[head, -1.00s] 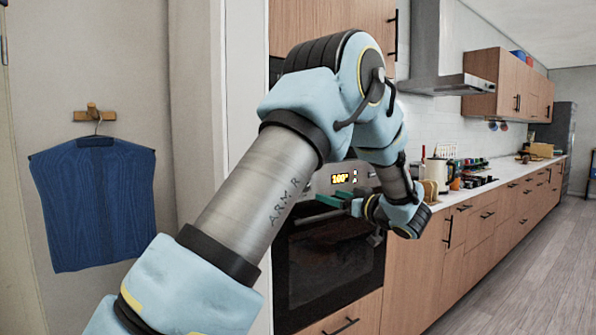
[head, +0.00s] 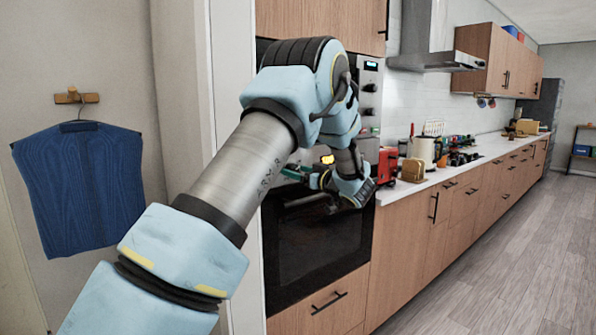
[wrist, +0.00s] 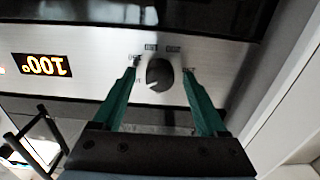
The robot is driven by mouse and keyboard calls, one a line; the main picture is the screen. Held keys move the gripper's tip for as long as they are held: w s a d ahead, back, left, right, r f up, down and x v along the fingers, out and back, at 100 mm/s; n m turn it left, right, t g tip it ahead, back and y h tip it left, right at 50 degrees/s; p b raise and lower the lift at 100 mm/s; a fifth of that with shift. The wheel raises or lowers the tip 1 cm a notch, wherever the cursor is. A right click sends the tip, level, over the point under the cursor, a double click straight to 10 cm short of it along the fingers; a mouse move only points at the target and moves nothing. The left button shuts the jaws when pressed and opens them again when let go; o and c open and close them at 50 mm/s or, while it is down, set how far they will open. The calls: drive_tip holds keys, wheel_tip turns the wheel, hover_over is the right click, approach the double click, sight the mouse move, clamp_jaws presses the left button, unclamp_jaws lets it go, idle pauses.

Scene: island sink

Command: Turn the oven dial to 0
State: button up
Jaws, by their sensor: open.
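The oven (head: 318,245) is built into the wooden cabinets, with a black glass door. In the wrist view its round dark dial (wrist: 159,74) sits on the silver panel, with a pale pointer mark toward the lower left of the picture. The oven's lit display (wrist: 42,65) reads 100° upside down in that view. My gripper (wrist: 161,69) is open, with one teal finger on each side of the dial and visible gaps between. Contact with the panel cannot be told. In the head view my gripper (head: 288,173) is at the panel, partly covered by my arm, which hides the dial.
A second appliance (head: 368,95) with knobs is above the oven. A red toaster (head: 387,166) and a cream kettle (head: 425,150) stand on the counter (head: 460,172) at right. A wall edge (head: 182,110) is close left of the oven, with a blue garment (head: 78,185) hanging there. The floor at right is clear.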

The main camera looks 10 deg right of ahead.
clamp_jaws()
idle(0.6)
